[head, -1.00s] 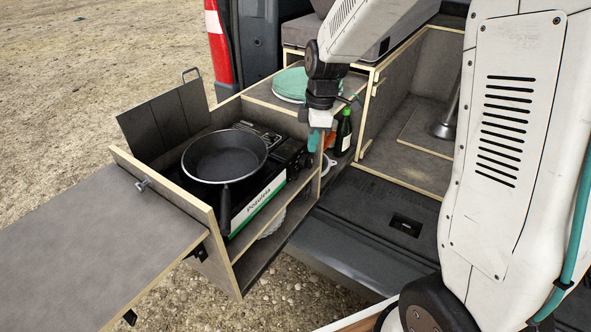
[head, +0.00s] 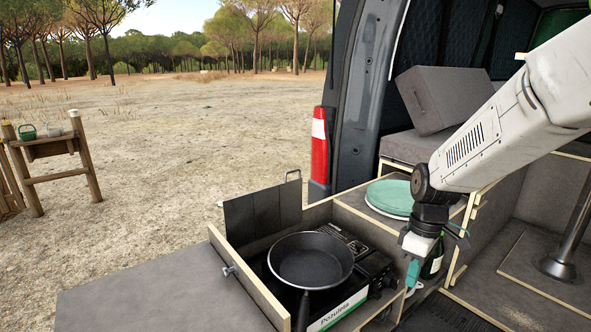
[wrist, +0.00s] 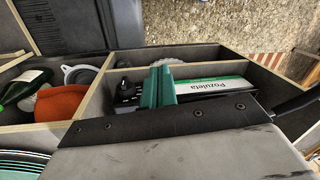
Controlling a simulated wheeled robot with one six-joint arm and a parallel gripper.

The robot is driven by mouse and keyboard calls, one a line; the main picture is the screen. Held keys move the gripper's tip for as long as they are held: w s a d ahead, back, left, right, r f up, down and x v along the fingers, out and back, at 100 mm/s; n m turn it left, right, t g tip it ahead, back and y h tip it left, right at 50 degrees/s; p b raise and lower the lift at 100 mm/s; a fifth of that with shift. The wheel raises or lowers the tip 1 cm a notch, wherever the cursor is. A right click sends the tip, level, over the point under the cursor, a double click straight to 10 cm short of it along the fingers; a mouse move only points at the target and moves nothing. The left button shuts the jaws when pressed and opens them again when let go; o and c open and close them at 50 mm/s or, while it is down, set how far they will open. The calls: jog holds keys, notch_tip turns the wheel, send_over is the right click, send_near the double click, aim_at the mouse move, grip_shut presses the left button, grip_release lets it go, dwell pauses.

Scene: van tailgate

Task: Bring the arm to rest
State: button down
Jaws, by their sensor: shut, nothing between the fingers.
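My gripper (head: 413,272) hangs from my white arm at the right of the head view, pointing down. Its teal fingers are together and hold nothing. It is beside the right end of the camping stove (head: 340,307), close to the cabinet edge. In the wrist view my gripper (wrist: 158,88) appears in front of the white and green stove side marked Pozuleta (wrist: 210,83). A black frying pan (head: 310,258) sits on the stove.
Teal plates (head: 390,197) lie on the shelf behind. A green bottle (wrist: 22,88) and an orange item (wrist: 60,103) stand in the side compartment. A flat grey worktop (head: 150,295) extends left. A wooden stand (head: 50,155) is far left on open ground.

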jog(key=s+r+m+t, duration=0.1)
jog(key=s+r+m, duration=0.3)
jog(key=s, duration=0.8)
jog(key=s+r+m+t+h, duration=0.1)
jog(key=s+r+m, duration=0.4)
jog(key=s+r, duration=0.3)
jog(key=shift+s+r+m, duration=0.3)
jog(key=shift+s+r, duration=0.1)
jog(key=shift+s, duration=1.65)
jog(key=shift+d, duration=0.1)
